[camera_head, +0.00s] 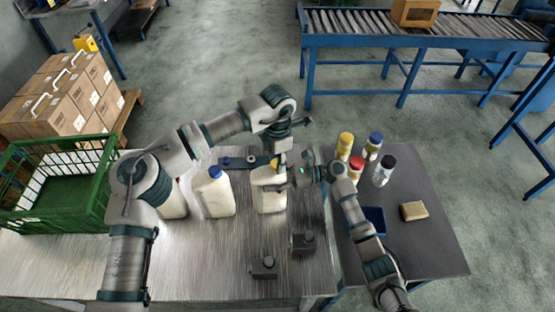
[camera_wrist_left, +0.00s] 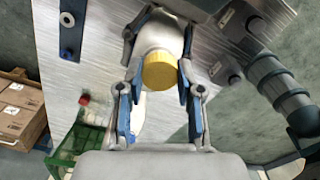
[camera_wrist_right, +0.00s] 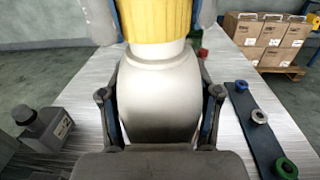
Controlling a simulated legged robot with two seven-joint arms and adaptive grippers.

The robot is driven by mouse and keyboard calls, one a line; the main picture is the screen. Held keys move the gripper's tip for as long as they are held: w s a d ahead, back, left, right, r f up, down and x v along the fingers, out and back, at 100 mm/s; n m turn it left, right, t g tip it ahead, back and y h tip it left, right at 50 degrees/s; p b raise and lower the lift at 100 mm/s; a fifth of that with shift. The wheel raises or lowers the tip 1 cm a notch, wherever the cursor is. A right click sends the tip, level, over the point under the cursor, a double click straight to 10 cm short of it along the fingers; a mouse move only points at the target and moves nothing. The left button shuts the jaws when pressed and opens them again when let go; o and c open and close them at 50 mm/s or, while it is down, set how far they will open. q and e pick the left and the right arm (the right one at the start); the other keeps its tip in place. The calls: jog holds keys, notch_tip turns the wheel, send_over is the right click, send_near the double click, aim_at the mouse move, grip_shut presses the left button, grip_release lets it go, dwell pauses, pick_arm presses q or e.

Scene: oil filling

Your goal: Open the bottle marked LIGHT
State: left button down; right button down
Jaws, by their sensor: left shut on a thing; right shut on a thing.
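A white bottle (camera_head: 269,197) with a yellow cap (camera_wrist_left: 160,70) stands on the metal table; I cannot read its label. My left gripper (camera_wrist_left: 158,85) points down from above, its fingers on either side of the cap and shut on it. My right gripper (camera_wrist_right: 160,110) comes in from the right and is shut on the bottle's white body (camera_wrist_right: 160,100). In the right wrist view, the left fingers flank the yellow cap (camera_wrist_right: 155,22). In the head view, the grippers partly hide the bottle's top.
A blue-capped white bottle (camera_head: 213,194) stands left of it, another partly behind my left arm. A dark blue strip (camera_wrist_right: 262,130) with coloured rings lies behind. Two dark blocks (camera_head: 264,267) (camera_head: 303,243) lie in front. A green crate (camera_head: 60,215) stands left; small bottles (camera_head: 383,171) stand right.

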pick_arm(q)
jog(key=shift+r, duration=0.2)
jog(key=shift+r, duration=0.9)
jog(key=shift+r, duration=2)
pick_arm(e)
jog(key=shift+c, duration=0.8)
grip_release()
jog(key=d, duration=1.2)
jog(key=shift+w, duration=0.45)
